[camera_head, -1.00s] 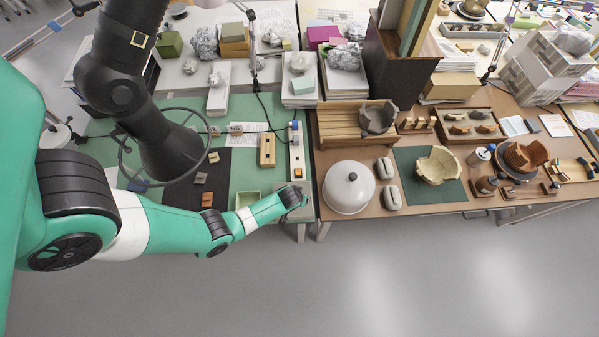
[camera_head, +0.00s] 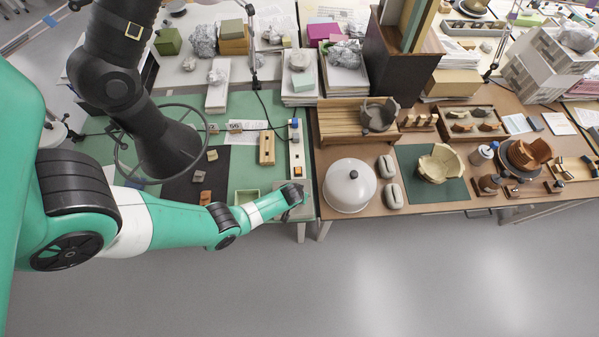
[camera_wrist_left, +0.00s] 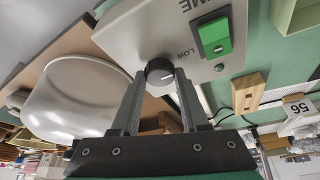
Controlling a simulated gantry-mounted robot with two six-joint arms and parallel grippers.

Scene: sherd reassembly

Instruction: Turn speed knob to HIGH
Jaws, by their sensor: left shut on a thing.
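In the left wrist view, the round dark speed knob (camera_wrist_left: 158,72) stands on the face of a light grey control box (camera_wrist_left: 150,33). A short white mark shows on the knob, and the word LOW is printed to the upper right of it. My left gripper (camera_wrist_left: 158,84) has one finger on each side of the knob and is shut on it. A green rocker switch (camera_wrist_left: 214,35) and a small green button (camera_wrist_left: 219,67) sit on the same face. No HIGH label is visible. In the head view, my left gripper (camera_head: 292,195) is at the bench's front edge; the knob is hidden there.
A white dome (camera_head: 349,187) with a black top knob stands just right of my left gripper. The floor in front is clear.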

